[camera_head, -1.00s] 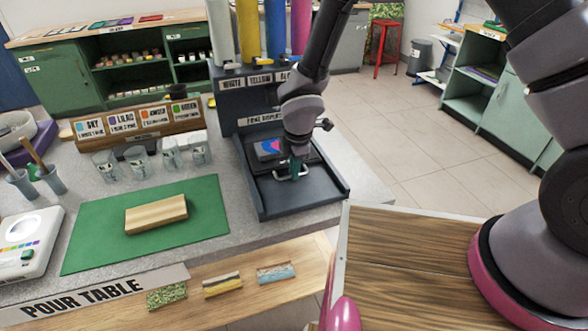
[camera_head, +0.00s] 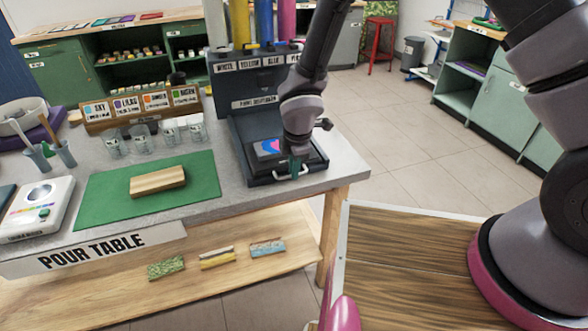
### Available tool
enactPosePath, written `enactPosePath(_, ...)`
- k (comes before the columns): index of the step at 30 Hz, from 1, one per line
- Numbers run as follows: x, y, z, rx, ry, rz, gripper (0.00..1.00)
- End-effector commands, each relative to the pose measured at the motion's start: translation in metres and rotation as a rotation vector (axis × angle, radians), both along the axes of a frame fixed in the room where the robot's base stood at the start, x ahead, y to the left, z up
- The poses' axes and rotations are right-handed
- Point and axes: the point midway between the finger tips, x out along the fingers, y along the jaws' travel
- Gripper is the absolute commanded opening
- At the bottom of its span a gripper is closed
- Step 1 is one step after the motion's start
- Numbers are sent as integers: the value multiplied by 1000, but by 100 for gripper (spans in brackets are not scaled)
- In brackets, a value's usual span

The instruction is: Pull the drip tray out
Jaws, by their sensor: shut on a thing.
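The drip tray (camera_head: 312,157) is a dark, shallow tray in the low-walled base (camera_head: 241,158) of the paint dispenser (camera_head: 238,84). Its pale loop handle (camera_head: 304,168) is at the base's front edge. A dark piece with a pink and blue pattern (camera_head: 269,146) lies on the tray. My gripper (camera_head: 294,170) points down and is shut on the handle. My gripper and wrist hide part of the tray and handle.
The dispenser stands at the right end of the pour table (camera_head: 200,213). A green mat (camera_head: 110,200) with a wooden block (camera_head: 157,181), several cups (camera_head: 168,133) and a scale (camera_head: 42,208) are to the left. Open floor (camera_head: 410,135) lies right.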

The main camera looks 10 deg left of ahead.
Motion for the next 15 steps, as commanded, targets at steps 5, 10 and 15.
enactPosePath(5, 1, 1, 1, 2, -2, -1, 0)
enactPosePath(10, 1, 0, 1, 1, -2, -1, 42)
enactPosePath(15, 1, 0, 0, 1, -2, -1, 42)
